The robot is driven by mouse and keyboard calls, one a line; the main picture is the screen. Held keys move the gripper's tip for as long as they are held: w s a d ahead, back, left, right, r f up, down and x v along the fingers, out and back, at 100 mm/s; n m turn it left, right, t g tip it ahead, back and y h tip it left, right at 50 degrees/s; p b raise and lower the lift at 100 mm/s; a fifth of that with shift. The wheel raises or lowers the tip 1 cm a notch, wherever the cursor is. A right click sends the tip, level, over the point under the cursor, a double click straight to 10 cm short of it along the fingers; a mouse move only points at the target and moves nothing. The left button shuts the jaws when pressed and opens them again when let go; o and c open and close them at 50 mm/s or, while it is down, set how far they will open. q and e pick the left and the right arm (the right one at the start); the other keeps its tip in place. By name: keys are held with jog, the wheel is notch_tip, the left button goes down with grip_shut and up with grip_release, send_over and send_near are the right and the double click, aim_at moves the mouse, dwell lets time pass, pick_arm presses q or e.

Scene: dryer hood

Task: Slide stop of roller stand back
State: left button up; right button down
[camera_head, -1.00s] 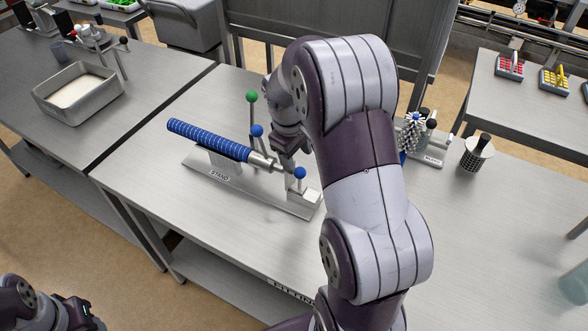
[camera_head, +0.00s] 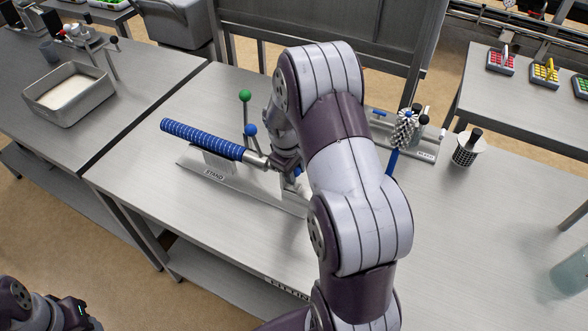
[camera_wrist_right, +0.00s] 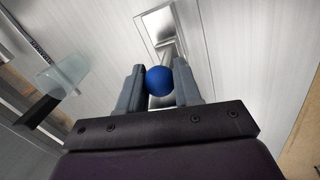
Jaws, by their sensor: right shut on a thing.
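The roller stand (camera_head: 213,175) is a grey metal base labelled STAND on the middle table. A blue ribbed roller (camera_head: 200,138) lies slanted over it, its bare metal shaft end toward my right gripper (camera_head: 290,172). The stop is a metal block with a blue ball knob at the stand's right end. In the head view my right arm mostly hides it. In the right wrist view the blue knob (camera_wrist_right: 160,81) sits between the two fingers of my right gripper (camera_wrist_right: 158,84), which is shut on it. My left gripper (camera_head: 78,312) shows only partly at the bottom left, away from the table.
Green (camera_head: 244,96) and blue (camera_head: 250,130) ball-topped levers rise behind the roller. A metal tray (camera_head: 68,95) is on the left table.

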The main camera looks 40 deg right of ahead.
jog(key=s, duration=0.1)
jog(key=s+d, duration=0.1)
jog(key=s, duration=0.1)
jog(key=s+d+p, duration=0.1)
jog(key=shift+s+d, duration=0.2)
jog(key=shift+s, duration=0.1)
jog(key=c, duration=1.2)
grip_release()
jog(key=o, duration=0.4)
jog(key=shift+s+r, duration=0.1)
jog(key=shift+r, duration=0.25)
notch_tip(320, 180, up, 12)
jog(key=a+b, duration=0.1)
jog(key=a, duration=0.1)
jog(key=shift+s, duration=0.4)
jog(key=shift+a+f, duration=0.1)
